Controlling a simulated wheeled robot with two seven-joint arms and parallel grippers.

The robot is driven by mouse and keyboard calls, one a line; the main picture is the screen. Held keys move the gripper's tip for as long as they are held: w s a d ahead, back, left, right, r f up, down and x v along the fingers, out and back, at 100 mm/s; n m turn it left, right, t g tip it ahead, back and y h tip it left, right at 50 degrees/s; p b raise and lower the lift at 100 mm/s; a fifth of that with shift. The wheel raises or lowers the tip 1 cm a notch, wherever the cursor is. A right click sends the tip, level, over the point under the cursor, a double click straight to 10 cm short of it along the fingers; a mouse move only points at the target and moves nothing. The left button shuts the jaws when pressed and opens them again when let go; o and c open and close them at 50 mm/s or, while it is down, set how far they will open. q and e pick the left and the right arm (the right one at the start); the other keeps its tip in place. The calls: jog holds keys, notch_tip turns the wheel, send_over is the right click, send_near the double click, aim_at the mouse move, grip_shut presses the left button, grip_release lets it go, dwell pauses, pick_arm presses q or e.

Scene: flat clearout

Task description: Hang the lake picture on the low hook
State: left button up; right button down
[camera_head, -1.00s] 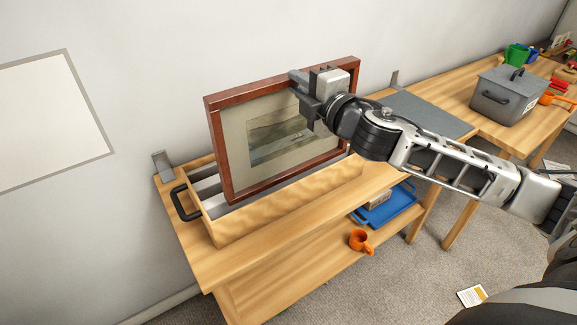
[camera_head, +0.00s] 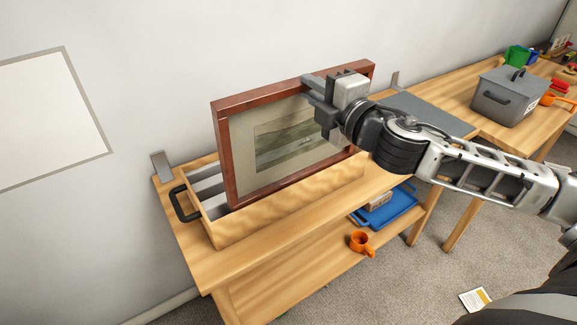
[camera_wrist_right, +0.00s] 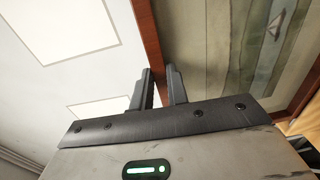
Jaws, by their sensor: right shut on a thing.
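A framed picture (camera_head: 240,150) with a red-brown frame, pale mount and dim green-grey landscape stands upright, slightly tilted, its lower edge inside an open wooden box (camera_head: 290,205). In the right wrist view the two dark fingers (camera_wrist_right: 161,88) close on the red-brown rail (camera_wrist_right: 147,35), with the painted face on the right. No hook can be made out. My left gripper is out of view.
The box, with grey slots and a black handle (camera_head: 184,203), stands on a wooden bench (camera_head: 215,262). A pale grey-edged panel (camera_head: 50,115) is on the wall at left. A grey lidded bin (camera_head: 505,98), blue tray (camera_head: 388,212) and orange mug (camera_head: 360,242) are to the right.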

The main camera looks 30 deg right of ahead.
jog(key=shift+s, duration=0.1)
jog(key=shift+s+f, duration=0.15)
jog(key=shift+s, duration=0.05)
jog(key=shift+s+d+b, duration=0.1)
jog(key=shift+s+b, duration=0.4)
jog(key=shift+s, duration=1.2)
jog(key=shift+r, duration=0.2)
